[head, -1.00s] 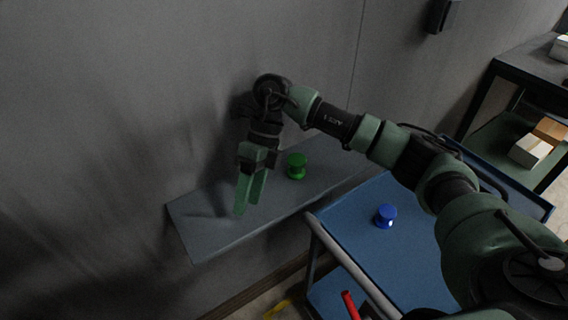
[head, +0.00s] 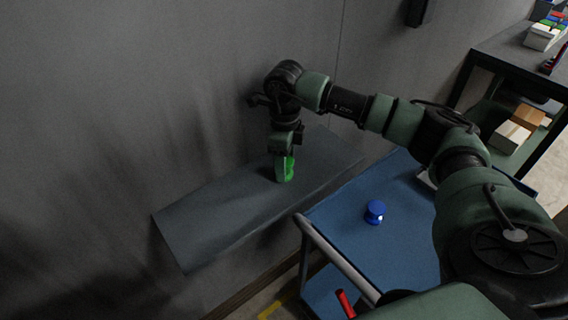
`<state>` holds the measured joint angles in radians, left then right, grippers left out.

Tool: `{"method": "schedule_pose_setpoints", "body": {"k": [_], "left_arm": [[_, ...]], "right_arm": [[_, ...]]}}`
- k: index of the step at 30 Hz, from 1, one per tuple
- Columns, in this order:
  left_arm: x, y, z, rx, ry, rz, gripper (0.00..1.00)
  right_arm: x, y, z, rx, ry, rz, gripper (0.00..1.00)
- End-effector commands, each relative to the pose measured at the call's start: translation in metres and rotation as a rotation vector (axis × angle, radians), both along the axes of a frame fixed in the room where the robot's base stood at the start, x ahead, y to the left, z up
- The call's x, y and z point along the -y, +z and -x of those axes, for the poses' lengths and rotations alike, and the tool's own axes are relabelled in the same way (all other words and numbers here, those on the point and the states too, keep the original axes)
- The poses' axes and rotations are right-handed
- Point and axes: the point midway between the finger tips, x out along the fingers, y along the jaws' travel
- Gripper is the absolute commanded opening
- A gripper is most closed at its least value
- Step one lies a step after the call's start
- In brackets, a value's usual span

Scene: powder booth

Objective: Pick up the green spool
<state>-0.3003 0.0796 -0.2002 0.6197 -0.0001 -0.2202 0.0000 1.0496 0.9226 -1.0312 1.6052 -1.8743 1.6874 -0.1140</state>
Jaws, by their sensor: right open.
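The green spool (head: 288,174) stands on the grey wall shelf (head: 205,222). My right gripper (head: 284,167) points down right at the spool, and its green fingers overlap the spool in the picture. The gripper is open. The fingers and the spool are close in colour, so I cannot tell whether they touch. Part of the spool is hidden by the fingers. My left gripper is not in view.
A blue cart (head: 335,222) stands to the right of the shelf with a blue spool (head: 375,211) on it. A red object (head: 345,303) shows at the cart's lower level. A dark rack (head: 500,50) with boxes stands at the upper right. The shelf's left part is bare.

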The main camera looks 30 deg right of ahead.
Motion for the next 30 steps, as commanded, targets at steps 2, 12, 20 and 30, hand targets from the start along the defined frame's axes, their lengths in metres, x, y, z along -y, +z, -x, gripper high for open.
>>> {"method": "schedule_pose_setpoints", "body": {"k": [2,12,20,30], "left_arm": [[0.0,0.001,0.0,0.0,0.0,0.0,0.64],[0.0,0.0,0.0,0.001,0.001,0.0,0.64],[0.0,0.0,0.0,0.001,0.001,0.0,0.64],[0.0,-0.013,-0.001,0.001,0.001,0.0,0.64]], "right_arm": [[0.0,-0.003,0.0,0.001,0.0,0.001,0.54],[0.0,-0.004,0.0,0.001,0.0,0.0,0.15],[0.0,-0.003,-0.001,0.002,0.0,-0.001,0.0],[0.0,0.016,0.002,0.007,0.0,-0.002,0.0]]}}
